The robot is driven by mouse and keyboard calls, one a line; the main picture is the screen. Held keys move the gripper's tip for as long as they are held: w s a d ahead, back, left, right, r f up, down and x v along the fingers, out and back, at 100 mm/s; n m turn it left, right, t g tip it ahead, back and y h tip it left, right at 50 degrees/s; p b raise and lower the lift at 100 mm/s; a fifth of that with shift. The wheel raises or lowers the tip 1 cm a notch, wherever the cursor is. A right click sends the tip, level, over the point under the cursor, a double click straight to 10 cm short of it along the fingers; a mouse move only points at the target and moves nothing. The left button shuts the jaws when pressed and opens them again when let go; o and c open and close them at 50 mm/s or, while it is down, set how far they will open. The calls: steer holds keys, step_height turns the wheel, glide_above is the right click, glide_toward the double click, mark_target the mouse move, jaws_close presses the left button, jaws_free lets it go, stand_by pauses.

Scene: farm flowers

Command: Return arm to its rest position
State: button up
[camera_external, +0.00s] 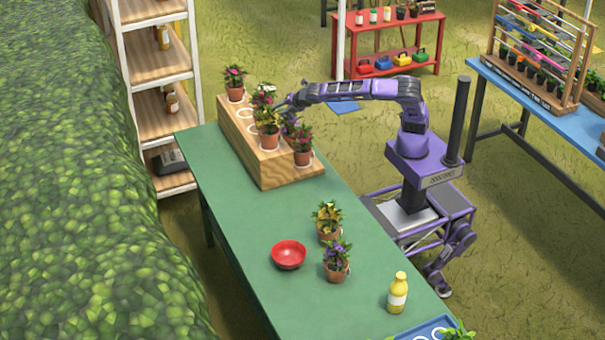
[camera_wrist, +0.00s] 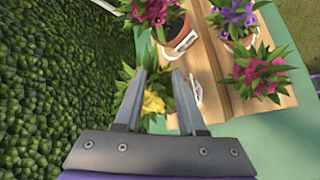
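My arm (camera_external: 365,90) reaches left from my base over the green table to the wooden stepped stand (camera_external: 275,168). My gripper (camera_external: 283,107) is among the potted flowers on the stand. In the wrist view my gripper (camera_wrist: 163,78) has its two fingers apart, with a yellow-flowered plant (camera_wrist: 156,102) showing between and beyond them. I cannot tell how near the fingers are to that plant. No object appears clamped between the fingers.
Potted flowers stand on the stand, one pink (camera_external: 235,84) at its far end. The green table (camera_external: 225,180) also holds a red bowl (camera_external: 288,255), two potted plants (camera_external: 327,222) and a yellow bottle (camera_external: 398,293). A hedge (camera_external: 80,180) borders the left; a white shelf (camera_external: 155,68) stands behind.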

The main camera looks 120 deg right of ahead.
steer(key=a+r+m+t+y, duration=0.3)
steer(key=a+r+m+y, duration=0.1)
steer(key=r+m+y, duration=0.35)
steer(key=a+r+m+t+y, duration=0.3)
steer(key=a+r+m+y, duration=0.1)
steer(key=r+m+y, duration=0.3)
steer(key=s+a+f+n+g+h, duration=0.1)
steer(key=s+a+f, duration=0.2)
steer(key=s+a, duration=0.2)
steer(key=s+a+f+g+h+p, duration=0.1)
steer(key=s+a+f, duration=0.3)
steer(key=s, duration=0.8)
steer(key=s+a+f+n+g+h, duration=0.1)
steer(key=s+a+f+g+h, duration=0.1)
steer(key=s+a, duration=0.4)
steer(key=s+f+h, duration=0.1)
steer(key=s, duration=0.1)
steer(key=shift+s+a+f+n+g+p, duration=0.3)
steer(key=shift+s+a+f+n+g, duration=0.05)
steer(key=shift+g, duration=0.05)
